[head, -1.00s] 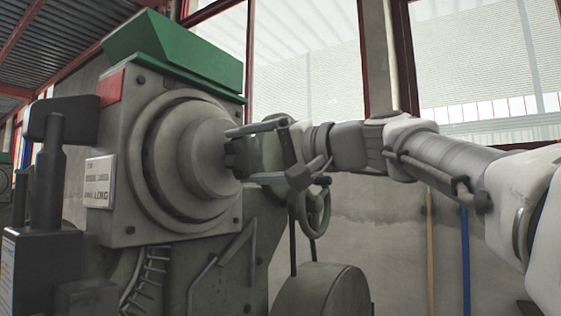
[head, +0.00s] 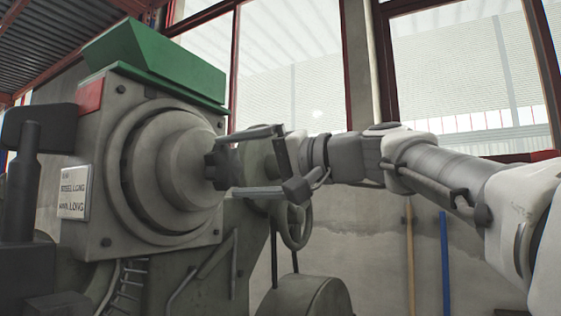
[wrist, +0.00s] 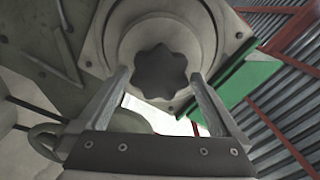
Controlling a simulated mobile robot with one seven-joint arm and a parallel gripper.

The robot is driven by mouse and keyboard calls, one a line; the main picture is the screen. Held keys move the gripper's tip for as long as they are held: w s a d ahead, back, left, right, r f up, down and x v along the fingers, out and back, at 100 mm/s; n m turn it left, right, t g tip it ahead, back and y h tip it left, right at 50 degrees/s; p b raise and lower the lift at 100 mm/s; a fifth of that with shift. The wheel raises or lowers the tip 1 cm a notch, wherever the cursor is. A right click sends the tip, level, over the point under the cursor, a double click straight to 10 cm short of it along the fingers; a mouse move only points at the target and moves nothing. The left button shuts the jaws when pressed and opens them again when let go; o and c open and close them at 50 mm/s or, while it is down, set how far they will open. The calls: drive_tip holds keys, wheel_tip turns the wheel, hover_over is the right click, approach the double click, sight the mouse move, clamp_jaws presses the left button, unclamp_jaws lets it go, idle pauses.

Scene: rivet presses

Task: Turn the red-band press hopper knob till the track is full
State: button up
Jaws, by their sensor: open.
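The press hopper is a grey round drum (head: 165,165) with a red band (head: 90,97) at its upper left corner. Its dark lobed knob (head: 217,168) sticks out at the drum's centre; the wrist view shows it face-on as a star shape (wrist: 160,73). My gripper (head: 232,163) is open in front of the knob, with one finger above and one below in the head view. In the wrist view the fingers (wrist: 160,80) stand on either side of the knob with gaps. A curved, ladder-like strip (head: 125,285) runs below the drum, perhaps the track; its fill cannot be read.
A green bin (head: 155,60) tops the press. A label plate (head: 74,193) and a dark upright part (head: 25,165) are at the left. A handwheel (head: 297,228) and rounded grey housing (head: 308,298) lie below my gripper. A wall with windows stands behind.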

drive_tip(key=p+v, duration=0.1)
drive_tip(key=v, duration=1.4)
drive_tip(key=shift+p, duration=0.35)
drive_tip(key=s+f+m+g+h, duration=0.3)
drive_tip(key=f+h, duration=0.5)
drive_tip(key=f, duration=1.7)
drive_tip(key=s+d+f+n+h, duration=0.1)
drive_tip(key=s+d+f+h, duration=0.25)
drive_tip(key=f, duration=0.55)
drive_tip(key=s+d+f+n+h, duration=0.2)
drive_tip(key=s+f+h, duration=0.25)
drive_tip(key=f, duration=0.35)
wheel_tip(320, 180, up, 20)
drive_tip(key=s+d+p, duration=0.1)
drive_tip(key=p, duration=2)
drive_tip(key=shift+a+f, duration=0.1)
drive_tip(key=shift+a, duration=0.05)
